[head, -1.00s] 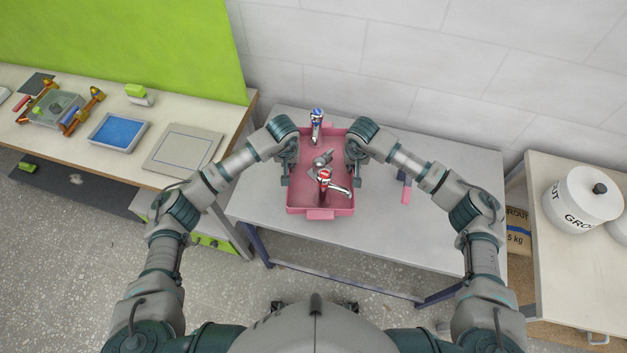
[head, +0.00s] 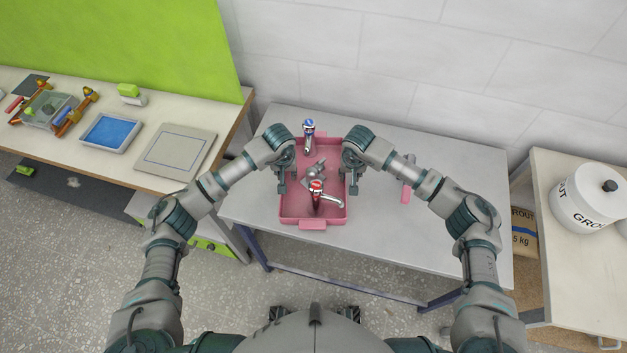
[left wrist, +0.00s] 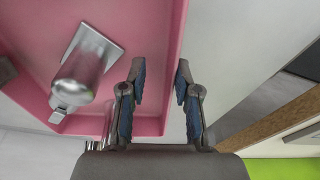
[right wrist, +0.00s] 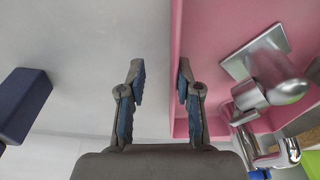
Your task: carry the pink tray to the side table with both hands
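The pink tray (head: 288,212) lies on the grey table. In it are a blue-topped tap (head: 308,130), a red-topped tap (head: 317,190) and a metal fitting (head: 314,168). My left gripper (head: 291,186) is at the tray's left wall and my right gripper (head: 353,186) at its right wall. In the left wrist view, the open fingers (left wrist: 160,82) stand on either side of the wall, with a gap between them. In the right wrist view, the open fingers (right wrist: 160,82) also straddle the wall (right wrist: 176,30). Finger contact is not clear. Which surface is the side table is unclear.
A wooden table (head: 570,280) with a white grout pot (head: 588,197) stands at right. A left bench (head: 60,155) holds a blue tray (head: 111,132) and a flat panel (head: 175,152).

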